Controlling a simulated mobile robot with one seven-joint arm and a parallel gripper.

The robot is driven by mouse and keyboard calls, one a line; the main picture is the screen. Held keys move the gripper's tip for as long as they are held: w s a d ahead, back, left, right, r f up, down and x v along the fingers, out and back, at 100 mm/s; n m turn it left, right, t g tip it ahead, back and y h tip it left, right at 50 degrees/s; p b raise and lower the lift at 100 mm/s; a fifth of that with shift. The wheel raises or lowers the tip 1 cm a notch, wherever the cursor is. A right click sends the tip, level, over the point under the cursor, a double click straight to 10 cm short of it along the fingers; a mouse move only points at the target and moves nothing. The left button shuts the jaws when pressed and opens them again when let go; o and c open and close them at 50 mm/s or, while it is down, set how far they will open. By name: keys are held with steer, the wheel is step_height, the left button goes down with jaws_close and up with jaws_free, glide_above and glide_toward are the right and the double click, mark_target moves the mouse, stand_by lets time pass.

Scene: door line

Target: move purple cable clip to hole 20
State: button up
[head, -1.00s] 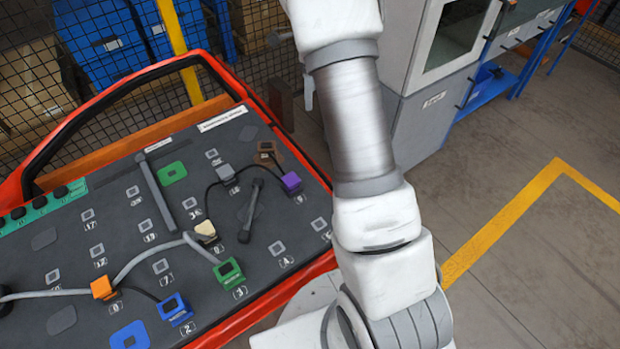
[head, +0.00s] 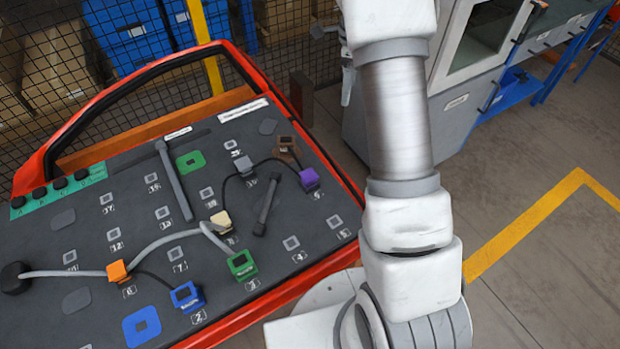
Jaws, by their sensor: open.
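The purple cable clip (head: 309,180) sits near the right edge of the grey board, at a spot whose label I cannot read surely. A dark cable runs from it to the grey clip (head: 244,166). A small square hole (head: 230,145) near the board's back has a label that looks like 20, too small to be sure; it looks empty. My gripper (head: 335,58) shows only in part behind my arm at the top, its grey fingers apart. It is beyond the board's back right corner, well away from the purple clip.
Orange (head: 117,271), blue (head: 187,297), green (head: 242,264), cream (head: 221,221) and brown (head: 286,146) clips also sit on the board (head: 135,240). A red rail (head: 150,77) arches behind.

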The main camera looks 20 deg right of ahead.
steer(key=shift+a, duration=0.1)
steer(key=shift+c, duration=0.3)
steer(key=n+b, duration=0.8)
steer(key=n, duration=0.1)
glide_above(311, 174)
steer(key=f, duration=0.1)
step_height(311, 174, down, 17)
steer(key=b, duration=0.3)
steer(key=shift+f, duration=0.2)
jaws_close()
stand_by(1.3)
steer(key=shift+r+p, duration=0.35)
steer(key=shift+r, duration=0.1)
